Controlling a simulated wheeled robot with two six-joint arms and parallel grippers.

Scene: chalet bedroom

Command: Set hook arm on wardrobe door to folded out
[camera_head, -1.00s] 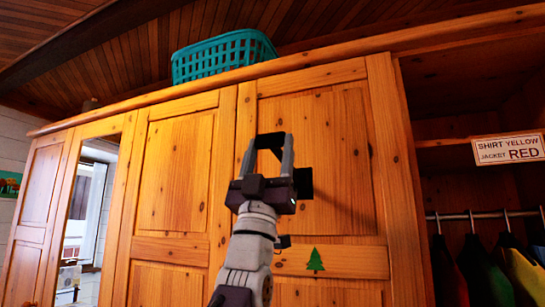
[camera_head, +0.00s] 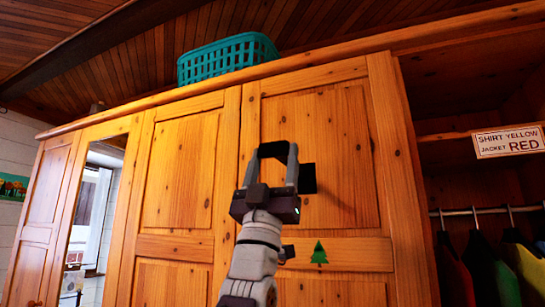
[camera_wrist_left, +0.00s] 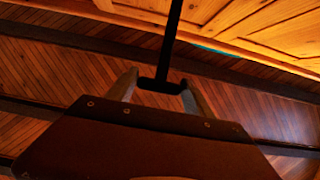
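My left gripper (camera_head: 272,158) is raised in front of the upper panel of the wardrobe door (camera_head: 335,130). The hook arm's black crosspiece (camera_head: 272,150) spans the space between its fingertips and appears to touch both. In the left wrist view, my left gripper (camera_wrist_left: 158,88) has the black hook arm (camera_wrist_left: 172,35) between its fingers; its thin rod runs up out of the frame. A dark square plate (camera_head: 308,178) shows on the door just right of the fingers. The rod is largely hidden in the head view. My right gripper is not in view.
A teal basket (camera_head: 228,60) sits on top of the wardrobe. At right is an open section with a label sign (camera_head: 508,141), a rail (camera_head: 475,212) and hanging clothes (camera_head: 490,270). A green tree mark (camera_head: 319,252) is low on the door. A mirror door is at left.

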